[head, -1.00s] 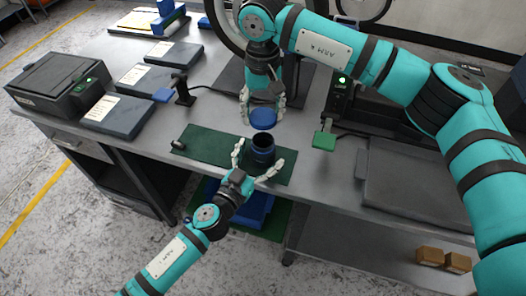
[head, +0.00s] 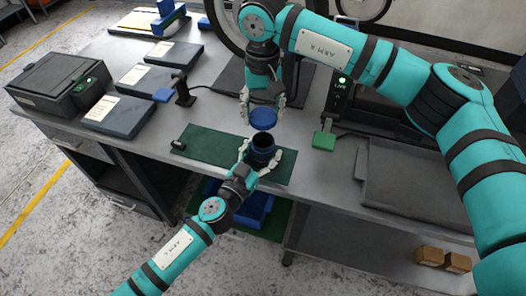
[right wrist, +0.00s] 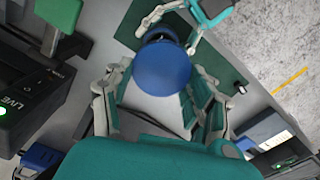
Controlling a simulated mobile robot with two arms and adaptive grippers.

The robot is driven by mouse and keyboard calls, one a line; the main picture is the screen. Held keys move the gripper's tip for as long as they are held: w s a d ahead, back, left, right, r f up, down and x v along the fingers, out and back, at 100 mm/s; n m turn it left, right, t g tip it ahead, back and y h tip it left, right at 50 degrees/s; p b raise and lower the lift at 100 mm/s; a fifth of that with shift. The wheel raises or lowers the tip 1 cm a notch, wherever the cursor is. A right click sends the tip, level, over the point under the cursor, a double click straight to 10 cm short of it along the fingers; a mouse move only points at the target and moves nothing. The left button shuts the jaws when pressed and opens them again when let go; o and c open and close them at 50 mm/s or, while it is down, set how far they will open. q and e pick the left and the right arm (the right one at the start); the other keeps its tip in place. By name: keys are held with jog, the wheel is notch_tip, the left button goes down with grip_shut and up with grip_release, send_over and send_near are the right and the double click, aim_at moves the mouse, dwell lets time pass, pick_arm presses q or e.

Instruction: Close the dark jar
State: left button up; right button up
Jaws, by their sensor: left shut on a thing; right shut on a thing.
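The dark jar (head: 262,152) stands upright and open-topped on the green mat (head: 212,150). My left gripper (head: 260,160) is shut on the jar, a finger on each side of it. My right gripper (head: 263,106) is shut on the round blue lid (head: 263,119) and holds it above and slightly behind the jar, apart from it. In the right wrist view the lid (right wrist: 163,68) sits between the fingers and covers part of the jar (right wrist: 160,34).
A small dark object (head: 178,144) lies at the mat's left end. A green block on a stand (head: 324,141) is right of the jar. A flat grey case (head: 415,180) lies farther right. Several dark binders (head: 118,115) lie on the left of the bench.

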pick_arm(q)
jog(key=c, duration=0.5)
jog(key=shift+o, duration=0.2)
pick_arm(e)
send_over(263, 133)
jog(key=s, duration=0.2)
jog(key=shift+w+f, duration=0.1)
jog(key=shift+f, duration=2.35)
jog(key=shift+f, duration=0.9)
jog(key=shift+f, duration=0.55)
pick_arm(q)
grip_shut()
